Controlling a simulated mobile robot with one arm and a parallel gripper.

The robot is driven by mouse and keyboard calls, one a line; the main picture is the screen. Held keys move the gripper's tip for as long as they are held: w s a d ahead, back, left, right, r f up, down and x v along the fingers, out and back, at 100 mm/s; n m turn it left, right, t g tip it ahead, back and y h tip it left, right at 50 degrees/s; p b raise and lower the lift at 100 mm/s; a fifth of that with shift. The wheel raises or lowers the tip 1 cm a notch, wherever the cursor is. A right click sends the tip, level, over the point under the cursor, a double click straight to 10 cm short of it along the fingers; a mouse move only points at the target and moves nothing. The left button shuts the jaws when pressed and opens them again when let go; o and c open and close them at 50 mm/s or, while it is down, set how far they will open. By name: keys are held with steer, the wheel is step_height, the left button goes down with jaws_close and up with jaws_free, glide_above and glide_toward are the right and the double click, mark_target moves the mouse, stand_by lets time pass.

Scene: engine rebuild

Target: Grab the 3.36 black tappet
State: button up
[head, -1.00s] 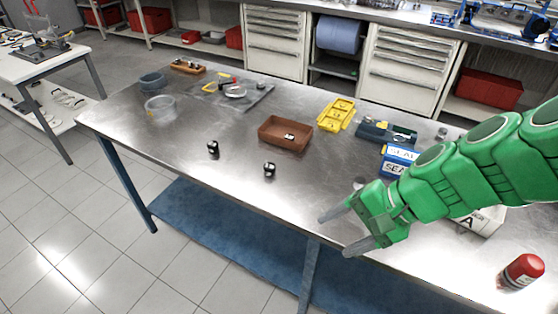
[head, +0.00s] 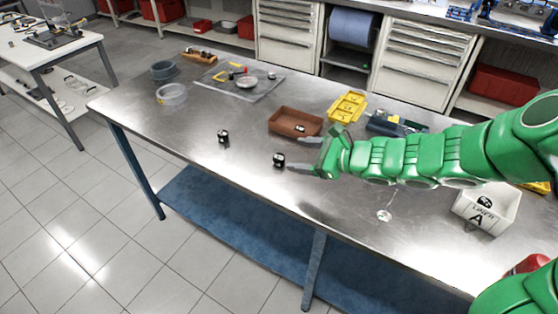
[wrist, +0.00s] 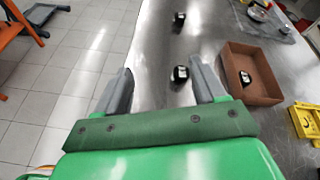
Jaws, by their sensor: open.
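Two small black tappets with pale markings stand on the steel bench: one at the left (head: 223,137) and one nearer my gripper (head: 279,160). A third black piece (head: 300,128) sits in the brown tray. The markings are too small to read, so I cannot tell which is 3.36. My gripper (head: 296,155) is open and empty, its fingertips just right of the nearer tappet. In the wrist view this tappet (wrist: 180,74) appears between the fingers, close to the right one; the other tappet (wrist: 179,20) is farther ahead.
The brown tray (head: 277,126) stands just behind my gripper. A yellow tray (head: 347,105) is beyond it. A white bin marked A (head: 488,211) is at the right. Clear containers and a mat (head: 262,89) lie at the far left. The bench's front edge is close to the tappets.

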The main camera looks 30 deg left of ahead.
mark_target(284, 160)
steer(key=w+f+m, duration=0.1)
steer(key=f, duration=0.1)
steer(key=w+a+f+m+t, duration=0.1)
steer(key=f+m, duration=0.1)
steer(key=f, duration=0.1)
steer(key=w+a+f+m, duration=0.1)
steer(key=w+f+m, duration=0.1)
steer(key=shift+f, duration=0.4)
steer(key=shift+x, duration=1.2)
steer(key=a+f, duration=0.1)
steer(key=w+a, duration=0.1)
steer(key=a, duration=0.1)
steer(key=shift+f, duration=0.35)
steer(key=shift+a+f+t, duration=0.25)
steer(key=shift+a+t, duration=0.05)
steer(key=shift+a, duration=0.5)
steer(key=shift+w, duration=0.1)
steer(key=c, duration=1.2)
